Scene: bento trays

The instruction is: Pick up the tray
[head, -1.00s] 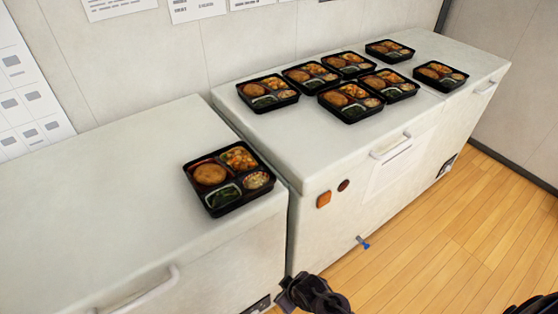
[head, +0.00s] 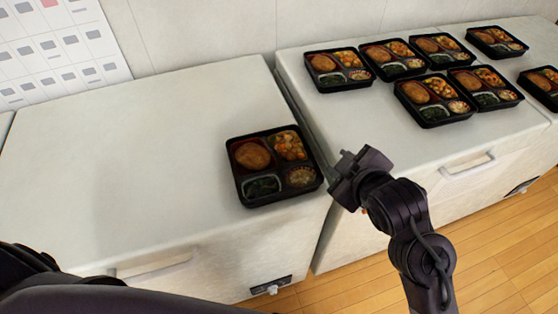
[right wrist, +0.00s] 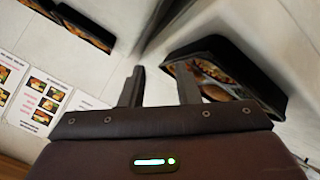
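A black bento tray (head: 240,172) with a round brown cutlet, orange and green food and small sides sits alone near the right front corner of the left freezer top. My right gripper (head: 338,167) is just right of the tray, by the gap between the freezers. In the right wrist view its two fingers (right wrist: 160,85) are apart with nothing seen between them. The tray (right wrist: 262,90) shows there to the right, partly behind the right finger; I cannot tell whether they touch. My left gripper is out of view.
The left freezer top (head: 130,140) is otherwise clear. Several similar trays stand on the right freezer (head: 375,125). Each freezer has a front handle (head: 468,168). Posted sheets (head: 55,45) hang on the back wall.

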